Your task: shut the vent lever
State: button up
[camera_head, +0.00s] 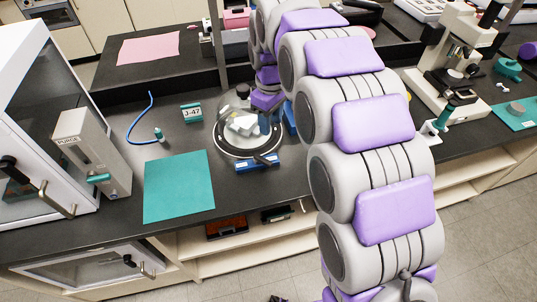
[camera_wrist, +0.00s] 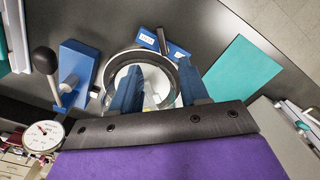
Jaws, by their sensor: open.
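A small blue block with a pale label and a dark lever (camera_head: 265,159) sits at the front rim of a round glass-covered chamber (camera_head: 222,146). In the wrist view the same dark lever (camera_wrist: 161,40) shows beyond my fingertips, beside the label; the lettering is too small to read surely. A second blue block (camera_wrist: 82,66) carries a lever with a black ball knob (camera_wrist: 44,60), left of the chamber in the wrist view. I cannot tell for certain which is the vent lever. My gripper (camera_wrist: 159,68) is open and empty, its blue fingers over the chamber, apart from both levers.
A pressure gauge (camera_wrist: 42,135) stands near the ball-knob lever. A teal mat (camera_head: 180,186) lies left of the chamber, with a box marked PURGE (camera_head: 90,150) beyond it. A microscope (camera_head: 453,65) stands at right. My arm hides part of the bench behind the chamber.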

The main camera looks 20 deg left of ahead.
aim_at(267, 161)
jog(key=f+b, duration=0.1)
jog(key=f, duration=0.4)
jog(key=a+f+b, duration=0.1)
jog(key=f, duration=0.5)
jog(key=f+b, duration=0.1)
jog(key=f, duration=0.4)
jog(key=shift+w+a+f+b, duration=0.2)
jog(key=shift+b, duration=0.2)
jog(key=shift+d+f, duration=0.15)
jog(key=shift+f, duration=0.5)
grip_shut()
